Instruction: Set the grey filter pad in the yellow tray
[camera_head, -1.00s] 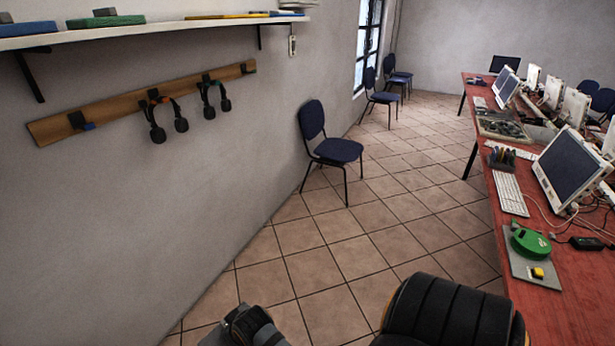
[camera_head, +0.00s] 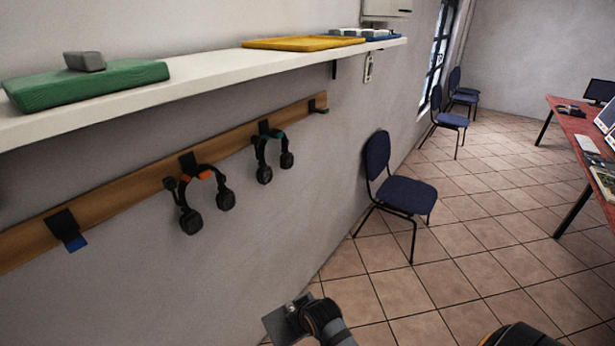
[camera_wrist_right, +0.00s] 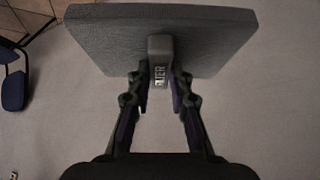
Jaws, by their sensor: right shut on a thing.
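The grey filter pad (camera_wrist_right: 105,42) is in my right gripper (camera_wrist_right: 160,85), which is shut on its small lettered tab in the right wrist view. The pad (camera_head: 283,322) also shows at the bottom of the head view, low in front of the wall, with my right gripper (camera_head: 303,312) at it. The yellow tray (camera_head: 305,43) lies flat on the white wall shelf, well above and apart from the pad. Its inside is seen at a shallow angle and looks empty. My left gripper is not in view.
The shelf (camera_head: 215,72) also bears a green box (camera_head: 90,86) with a grey block (camera_head: 85,61) on it, left of the tray. Below it is a wooden rail (camera_head: 110,203) with hanging headsets (camera_head: 190,222). A blue chair (camera_head: 405,193) stands by the wall.

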